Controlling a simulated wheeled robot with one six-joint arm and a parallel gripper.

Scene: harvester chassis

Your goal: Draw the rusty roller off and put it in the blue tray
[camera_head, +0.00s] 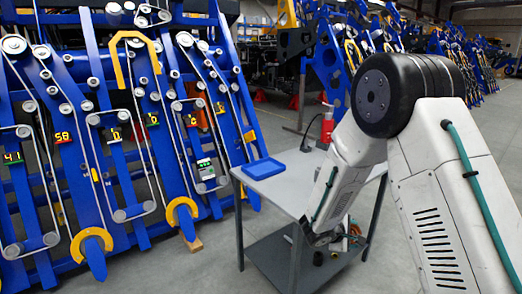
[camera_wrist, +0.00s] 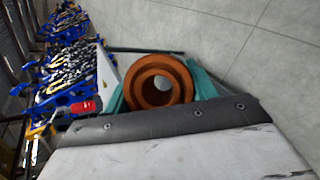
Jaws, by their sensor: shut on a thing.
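The rusty roller (camera_wrist: 134,83), an orange-brown ring with a hole through it, sits between the teal fingers of my gripper (camera_wrist: 160,90) in the wrist view. My gripper is shut on it. In the head view my gripper (camera_head: 325,238) hangs low by the front right of the grey table, and I cannot make out the roller clearly there. The blue tray (camera_head: 263,168) lies on the left part of the tabletop, up and left of my gripper. It looks empty.
The grey table (camera_head: 290,191) has a lower shelf (camera_head: 268,258) with small things near my gripper. A red bottle (camera_head: 327,125) stands at its back. The blue harvester frame (camera_head: 130,165) with belts and number plates fills the left. Grey floor (camera_head: 205,270) lies between.

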